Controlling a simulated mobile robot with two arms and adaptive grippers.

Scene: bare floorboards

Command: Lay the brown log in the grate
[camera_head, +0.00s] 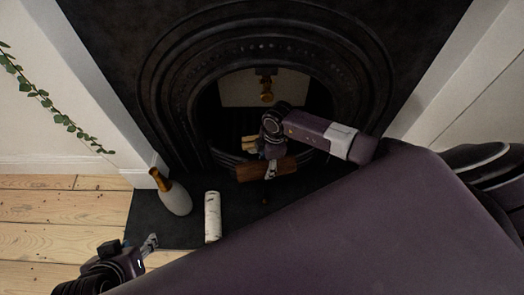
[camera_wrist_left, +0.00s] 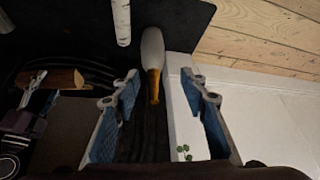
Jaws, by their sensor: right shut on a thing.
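The brown log (camera_head: 250,172) lies roughly level across the front of the black grate (camera_head: 222,158) in the fireplace opening. My right gripper (camera_head: 271,168) is shut on the log near its middle. I cannot tell whether the log touches the grate, which is partly hidden behind the log and arm. The log (camera_wrist_left: 62,78) and right gripper also show at the left of the left wrist view. My left gripper (camera_head: 150,243) is low at the left, away from the log. Its fingers (camera_wrist_left: 160,90) are spread wide and empty.
A white birch log (camera_head: 212,217) and a pale bottle-like object with a wooden neck (camera_head: 174,195) are on the dark hearth (camera_head: 145,222). Pale wood pieces (camera_head: 249,143) lie behind the brown log. A trailing plant (camera_head: 50,105) hangs at left. Floorboards at left are clear.

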